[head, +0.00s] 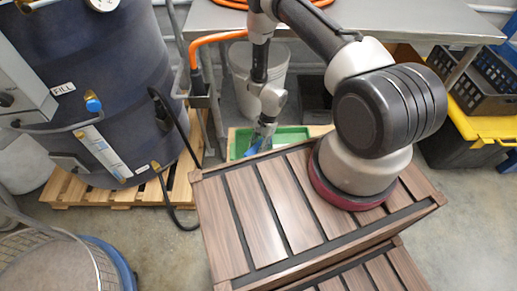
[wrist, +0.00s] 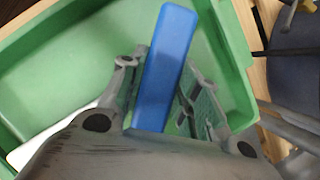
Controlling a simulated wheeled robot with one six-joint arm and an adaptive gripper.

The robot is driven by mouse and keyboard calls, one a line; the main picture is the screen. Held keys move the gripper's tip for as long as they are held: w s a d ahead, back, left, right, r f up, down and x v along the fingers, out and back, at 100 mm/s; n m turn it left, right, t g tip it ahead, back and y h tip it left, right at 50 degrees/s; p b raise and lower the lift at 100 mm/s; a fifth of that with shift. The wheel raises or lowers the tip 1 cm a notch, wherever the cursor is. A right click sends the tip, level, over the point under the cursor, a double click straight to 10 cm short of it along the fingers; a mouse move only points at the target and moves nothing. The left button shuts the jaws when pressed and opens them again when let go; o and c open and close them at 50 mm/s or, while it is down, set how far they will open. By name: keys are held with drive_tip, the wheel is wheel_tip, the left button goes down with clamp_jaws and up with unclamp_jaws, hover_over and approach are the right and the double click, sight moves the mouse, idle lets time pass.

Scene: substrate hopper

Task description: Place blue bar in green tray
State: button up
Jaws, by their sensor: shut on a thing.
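A blue bar (wrist: 168,62) is held between the two fingers of my gripper (wrist: 161,98) in the wrist view. The green tray (wrist: 65,45) lies below and around the bar in that view. In the head view the green tray (head: 290,136) is behind the slatted wooden top, partly hidden by it. My gripper (head: 262,136) is over the left part of the tray there, and a bit of blue shows beside it. I cannot tell whether the bar touches the tray floor.
A slatted wooden crate (head: 262,200) stands in front of the tray. A dark blue tank (head: 95,85) on a pallet (head: 130,188) is at left. A white bucket (head: 243,88) stands behind the tray, and a metal table (head: 440,22) is at the back.

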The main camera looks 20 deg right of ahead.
drive_tip(key=shift+f, duration=0.8)
drive_tip(key=shift+f, duration=0.1)
drive_tip(key=o, duration=1.1)
